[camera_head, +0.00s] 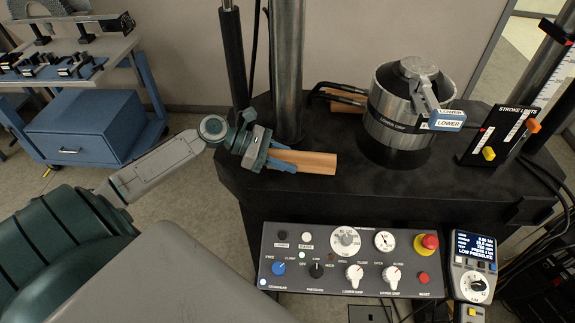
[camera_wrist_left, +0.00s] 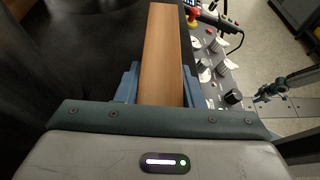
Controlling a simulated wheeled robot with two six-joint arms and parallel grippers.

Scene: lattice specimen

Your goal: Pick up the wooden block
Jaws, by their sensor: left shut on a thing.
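The wooden block (camera_head: 316,162) is a plain brown bar on the black machine base, left of the metal lower grip, in the head view. My left gripper (camera_head: 283,160) reaches it from the left and its blue fingers are shut on the block's near end. In the left wrist view the block (camera_wrist_left: 163,55) runs lengthwise away between the two blue fingers (camera_wrist_left: 160,85). I cannot tell whether the block is touching the base or slightly above it. My right gripper is not clearly identifiable in the head view.
A steel column (camera_head: 288,70) stands just behind the block. The round lower grip (camera_head: 395,125) is to its right. A control panel (camera_head: 350,262) with knobs lies in front. A cart with a blue drawer (camera_head: 85,130) stands at the left.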

